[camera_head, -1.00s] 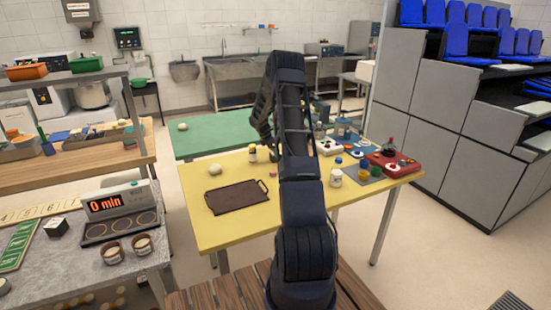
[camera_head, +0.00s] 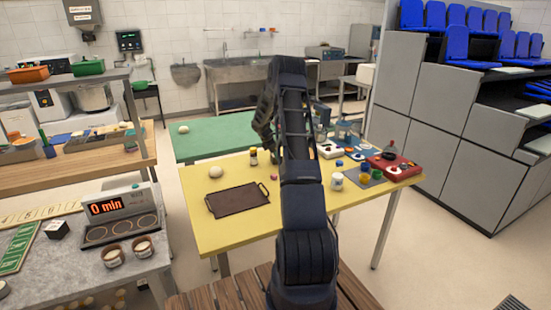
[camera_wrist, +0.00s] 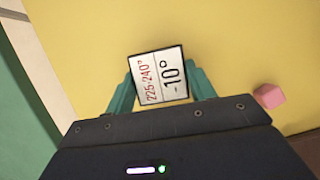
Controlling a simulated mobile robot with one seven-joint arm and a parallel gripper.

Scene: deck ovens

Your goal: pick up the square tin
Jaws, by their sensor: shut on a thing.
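A small square thing with a dark rim and a white top printed "225-240°" and "-10°" (camera_wrist: 160,77) shows in the wrist view. Its shape fits the square tin. My gripper (camera_wrist: 164,82) is shut on it, with one teal finger along each side. Yellow table surface shows behind it; I cannot tell whether it touches the table. In the head view my arm hides the gripper and the held thing.
The yellow table (camera_head: 222,233) holds a brown tray (camera_head: 237,200), a pale round ball (camera_head: 216,171), a white jar (camera_head: 337,181) and a red box (camera_head: 394,166). A pink cube (camera_wrist: 269,96) lies right of my gripper. A green table (camera_head: 205,144) stands behind.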

